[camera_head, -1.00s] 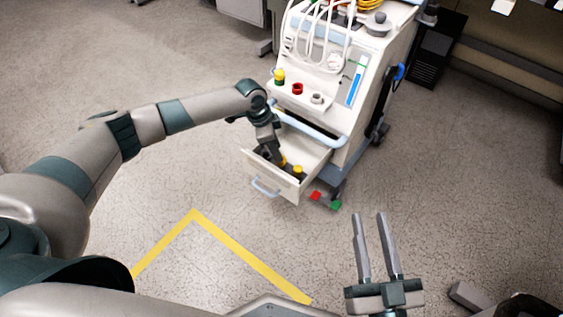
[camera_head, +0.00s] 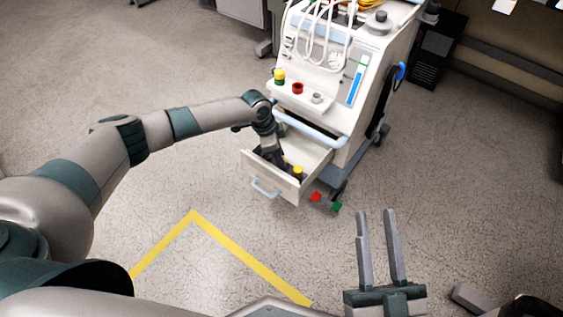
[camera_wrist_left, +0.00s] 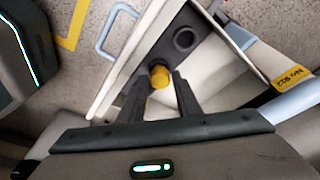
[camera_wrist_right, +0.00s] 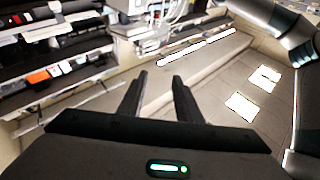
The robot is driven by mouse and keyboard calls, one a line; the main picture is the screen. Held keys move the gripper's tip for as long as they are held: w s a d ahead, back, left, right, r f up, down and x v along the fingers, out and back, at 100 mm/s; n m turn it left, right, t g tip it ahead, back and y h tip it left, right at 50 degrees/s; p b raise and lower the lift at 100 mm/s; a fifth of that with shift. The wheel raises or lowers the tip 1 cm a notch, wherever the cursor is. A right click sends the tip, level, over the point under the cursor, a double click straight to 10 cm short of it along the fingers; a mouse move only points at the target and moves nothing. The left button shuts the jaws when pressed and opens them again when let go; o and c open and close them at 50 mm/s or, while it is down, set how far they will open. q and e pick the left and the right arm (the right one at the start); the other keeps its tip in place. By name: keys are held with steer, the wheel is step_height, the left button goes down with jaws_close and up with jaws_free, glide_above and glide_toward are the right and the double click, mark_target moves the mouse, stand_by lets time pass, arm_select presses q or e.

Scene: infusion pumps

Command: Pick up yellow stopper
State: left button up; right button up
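A yellow stopper (camera_wrist_left: 160,76) is in the white open drawer (camera_wrist_left: 128,62), as the left wrist view shows. My left gripper (camera_wrist_left: 158,84) reaches down into the drawer, its fingers apart on either side of the stopper; contact cannot be told. In the head view my left gripper (camera_head: 279,160) is inside the drawer (camera_head: 262,174), and a yellow piece (camera_head: 298,170) shows just right of it. A dark round ring (camera_wrist_left: 185,38) lies beyond the stopper in the left wrist view. My right gripper (camera_head: 375,214) is open and empty over the floor; its fingers also show apart in the right wrist view (camera_wrist_right: 160,76).
The white pump cart (camera_head: 330,75) stands behind the drawer, with yellow (camera_head: 279,76), red (camera_head: 297,88) and white (camera_head: 317,97) pieces on its ledge. A blue rail (camera_head: 310,130) runs above the drawer. Red and green pedals (camera_head: 316,197) sit beside it. The floor in front is clear.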

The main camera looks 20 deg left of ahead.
arm_select(q)
jaws_close()
steer(key=shift+r, duration=0.1)
